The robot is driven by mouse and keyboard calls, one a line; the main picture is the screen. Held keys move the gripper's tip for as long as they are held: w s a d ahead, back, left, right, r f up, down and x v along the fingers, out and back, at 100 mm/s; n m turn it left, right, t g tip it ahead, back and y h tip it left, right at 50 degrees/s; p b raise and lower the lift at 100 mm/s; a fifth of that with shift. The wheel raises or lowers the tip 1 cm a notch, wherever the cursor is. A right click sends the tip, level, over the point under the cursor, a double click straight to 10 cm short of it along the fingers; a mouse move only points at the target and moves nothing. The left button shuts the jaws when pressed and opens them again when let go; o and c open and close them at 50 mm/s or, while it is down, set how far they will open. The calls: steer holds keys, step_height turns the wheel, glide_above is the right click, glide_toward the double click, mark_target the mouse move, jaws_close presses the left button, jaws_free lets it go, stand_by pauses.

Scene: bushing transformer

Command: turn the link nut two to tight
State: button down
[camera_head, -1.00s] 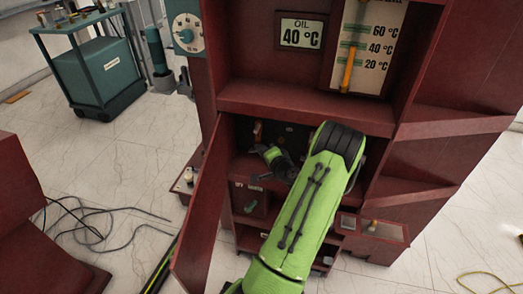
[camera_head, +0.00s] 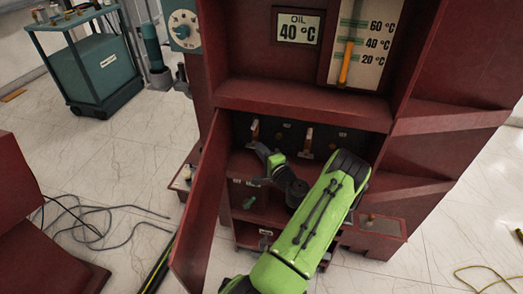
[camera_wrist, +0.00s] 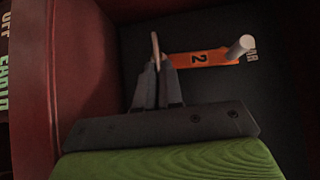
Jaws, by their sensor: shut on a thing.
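In the wrist view an orange link (camera_wrist: 205,58) marked "2" lies against the dark back panel. A pale upright piece (camera_wrist: 155,46), which looks like the link nut, stands at the link's left end, between my fingertips. My gripper (camera_wrist: 158,72) is shut on it; the fingers hide its lower part. A light grey peg (camera_wrist: 240,46) sticks out at the link's right end. In the head view my gripper (camera_head: 262,148) reaches into the cabinet compartment, just below the left orange link (camera_head: 255,130). How tight the nut is cannot be told.
A second orange link (camera_head: 308,140) is on the back panel to the right. The open red cabinet door (camera_head: 205,205) stands close to the left of my arm. A shelf edge (camera_head: 300,105) runs above. Cables (camera_head: 90,225) lie on the floor at left.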

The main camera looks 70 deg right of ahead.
steer(key=c, duration=1.3)
jaws_free()
steer(key=shift+w, duration=0.1)
steer(key=p+v, duration=0.3)
steer(key=v, duration=1.2)
steer(key=shift+s+a, duration=0.25)
steer(key=shift+s, duration=0.1)
